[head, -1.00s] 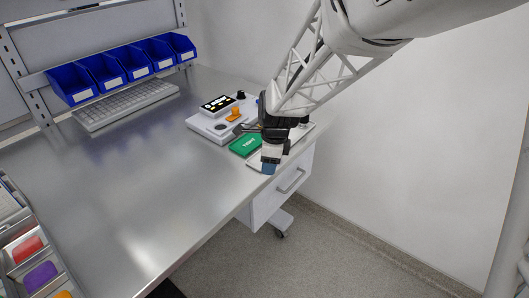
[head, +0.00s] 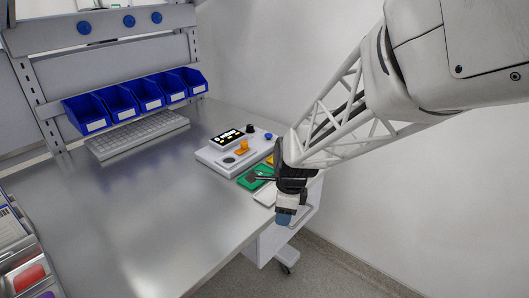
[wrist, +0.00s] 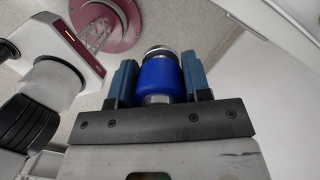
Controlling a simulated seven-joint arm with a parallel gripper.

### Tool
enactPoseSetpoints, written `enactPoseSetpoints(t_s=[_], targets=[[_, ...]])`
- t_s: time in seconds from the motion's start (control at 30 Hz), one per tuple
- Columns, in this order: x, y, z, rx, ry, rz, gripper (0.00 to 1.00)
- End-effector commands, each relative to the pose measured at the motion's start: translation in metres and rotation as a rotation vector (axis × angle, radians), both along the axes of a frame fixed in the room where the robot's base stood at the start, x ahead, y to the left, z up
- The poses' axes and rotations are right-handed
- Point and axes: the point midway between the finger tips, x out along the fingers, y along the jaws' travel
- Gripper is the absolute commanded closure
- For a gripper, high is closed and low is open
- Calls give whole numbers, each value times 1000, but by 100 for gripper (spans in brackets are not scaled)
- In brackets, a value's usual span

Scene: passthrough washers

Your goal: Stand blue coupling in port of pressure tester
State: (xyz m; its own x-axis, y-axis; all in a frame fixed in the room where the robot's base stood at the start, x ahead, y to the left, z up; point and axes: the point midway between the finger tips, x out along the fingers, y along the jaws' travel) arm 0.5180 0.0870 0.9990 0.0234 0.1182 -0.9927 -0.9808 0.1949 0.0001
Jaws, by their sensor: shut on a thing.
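The blue coupling (wrist: 160,76) has a bright blue band with metal ends. In the wrist view it sits between the two blue fingers of my gripper (wrist: 165,82), which is shut on it. In the head view my gripper (head: 284,218) hangs at the bench's right edge, and the coupling cannot be made out there. The pressure tester appears to be the white box (head: 211,157) on the bench, with a display, an orange lever, a black knob and a dark round opening (head: 229,160). My gripper is apart from it, nearer the camera.
A green tray (head: 250,184) and a white tray (head: 264,196) lie between the tester and my gripper. Blue bins (head: 121,103) and a grey keyboard-like tray (head: 137,136) stand at the back. The bench's middle (head: 130,205) is clear.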

Motion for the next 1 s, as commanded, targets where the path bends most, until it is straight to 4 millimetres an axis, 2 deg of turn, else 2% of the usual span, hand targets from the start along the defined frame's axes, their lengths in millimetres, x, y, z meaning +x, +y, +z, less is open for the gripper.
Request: enactPoseSetpoints(t_s=[0.37, 0.57, 0.77, 1.0], targets=[[1, 0, 0, 0, 0, 0, 83], [9, 3, 3, 0, -1, 1, 83], [36, 12, 12, 1, -2, 1, 83], [89, 33, 28, 2, -2, 2, 83]])
